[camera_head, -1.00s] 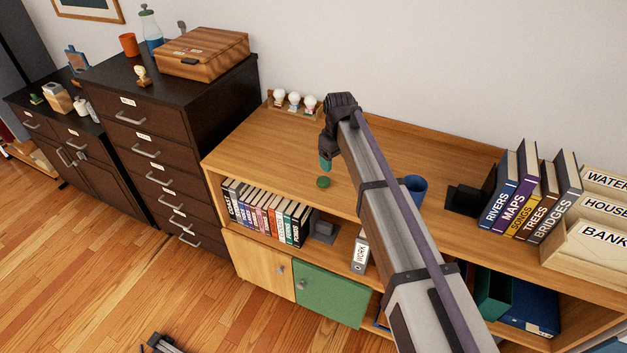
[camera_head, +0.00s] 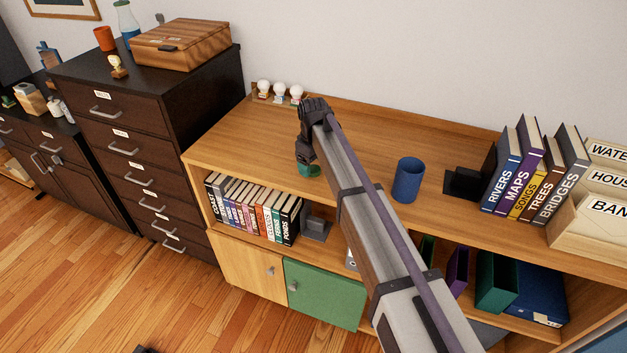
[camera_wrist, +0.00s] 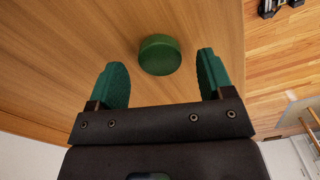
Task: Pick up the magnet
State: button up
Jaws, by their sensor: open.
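The magnet is a small round green disc (camera_wrist: 160,55) lying flat on the wooden shelf top, seen in the wrist view. My gripper (camera_wrist: 160,80) is open, with its green-padded fingers apart on the left and right. The disc lies between the lines of the two fingers, a little beyond them, and no contact shows. In the head view my gripper (camera_head: 308,170) is low over the front part of the shelf top, where its green fingers and the magnet blend together.
On the wooden shelf unit (camera_head: 370,150) stand a blue cup (camera_head: 408,180), a row of books (camera_head: 535,180) at the right and a bulb rack (camera_head: 280,95) at the back left. The shelf top's front edge is close to my gripper. A dark drawer cabinet (camera_head: 190,110) rises to the left.

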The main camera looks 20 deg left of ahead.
aim_at(313, 168)
notch_tip(313, 168, down, 2)
jog(key=shift+r, duration=0.25)
jog(key=c, duration=1)
notch_tip(313, 168, up, 10)
jog(key=p, duration=1)
jog(key=shift+r, duration=0.2)
jog(key=shift+f, duration=0.2)
